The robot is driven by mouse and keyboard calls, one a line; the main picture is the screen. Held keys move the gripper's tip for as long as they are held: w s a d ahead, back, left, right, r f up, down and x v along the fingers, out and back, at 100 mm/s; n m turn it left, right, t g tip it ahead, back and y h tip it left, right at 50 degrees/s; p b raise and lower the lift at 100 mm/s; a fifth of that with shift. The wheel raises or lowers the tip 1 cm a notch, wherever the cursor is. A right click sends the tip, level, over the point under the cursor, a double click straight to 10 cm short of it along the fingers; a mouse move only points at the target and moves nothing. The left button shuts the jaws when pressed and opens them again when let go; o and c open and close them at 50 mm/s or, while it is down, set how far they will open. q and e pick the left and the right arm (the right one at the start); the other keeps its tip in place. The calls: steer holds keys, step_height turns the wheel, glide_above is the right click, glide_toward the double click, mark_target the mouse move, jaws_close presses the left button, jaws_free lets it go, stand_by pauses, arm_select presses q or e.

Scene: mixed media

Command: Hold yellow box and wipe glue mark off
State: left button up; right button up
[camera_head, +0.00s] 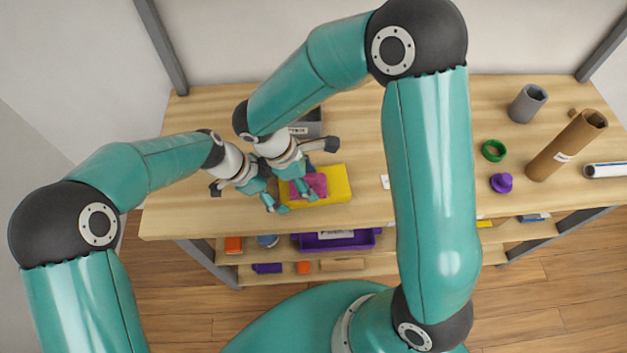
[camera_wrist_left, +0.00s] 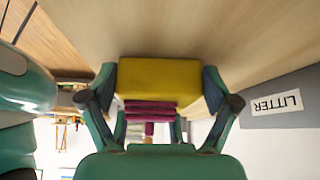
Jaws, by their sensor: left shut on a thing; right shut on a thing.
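The yellow box (camera_head: 335,183) lies near the left front part of the wooden table. It also shows in the left wrist view (camera_wrist_left: 160,78), between the two fingers of my left gripper (camera_wrist_left: 160,88). In the head view my left gripper (camera_head: 268,198) is at the box's left end, shut on it. My right gripper (camera_head: 304,188) is above the box, shut on a magenta cloth or sponge (camera_head: 317,182) that lies against the top of the box. The magenta piece also shows beyond the box in the left wrist view (camera_wrist_left: 150,110). No glue mark is visible; the magenta piece and grippers cover part of the box.
A grey bin (camera_head: 309,124) stands behind the grippers; its label reads LITTER in the left wrist view (camera_wrist_left: 277,104). A grey cup (camera_head: 527,103), brown tube (camera_head: 567,145), green ring (camera_head: 493,150) and purple piece (camera_head: 502,183) stand at right. A purple tray (camera_head: 335,241) is on the lower shelf.

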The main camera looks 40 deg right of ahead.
mark_target(327, 181)
steer(key=shift+w+a, duration=0.2)
steer(key=shift+a, duration=0.2)
arm_select(q)
steer(key=shift+s+d, duration=0.1)
steer(key=shift+d, duration=0.05)
arm_select(e)
steer(key=shift+a, duration=0.1)
steer(key=shift+s+d, duration=0.35)
steer(key=shift+d, duration=0.35)
steer(key=shift+s+d, duration=0.3)
steer(key=shift+d, duration=0.35)
steer(key=shift+s+d, duration=0.35)
steer(key=shift+d, duration=0.35)
steer(key=shift+r, duration=2.5)
arm_select(q)
steer(key=o, duration=1)
steer(key=shift+o, duration=0.2)
